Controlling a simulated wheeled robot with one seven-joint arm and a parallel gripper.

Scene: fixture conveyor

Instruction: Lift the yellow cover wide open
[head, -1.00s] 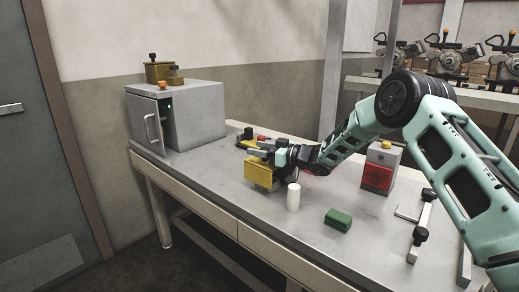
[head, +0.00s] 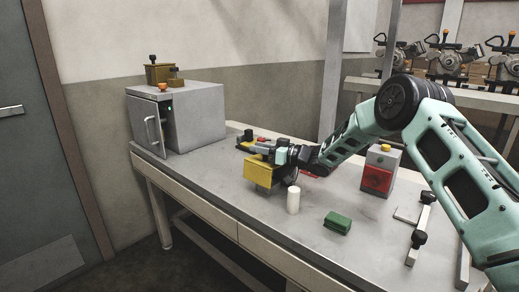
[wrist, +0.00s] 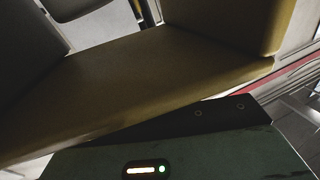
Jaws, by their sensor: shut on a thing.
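The yellow cover (head: 262,173) is at the middle of the workbench, tilted, with its broad face toward the front. My gripper (head: 268,152) is at the cover's top edge and is shut on it. The fingertips are partly hidden by the arm's end and the cover. In the wrist view the yellow cover (wrist: 150,80) fills much of the picture, close to the camera. What lies under the cover is mostly hidden in the head view.
A white cylinder (head: 293,200) stands just right of the cover. A green block (head: 338,223), a grey and red box (head: 378,172) and black-knobbed bars (head: 423,221) lie farther right. A grey cabinet (head: 197,116) stands at the left. The bench front is clear.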

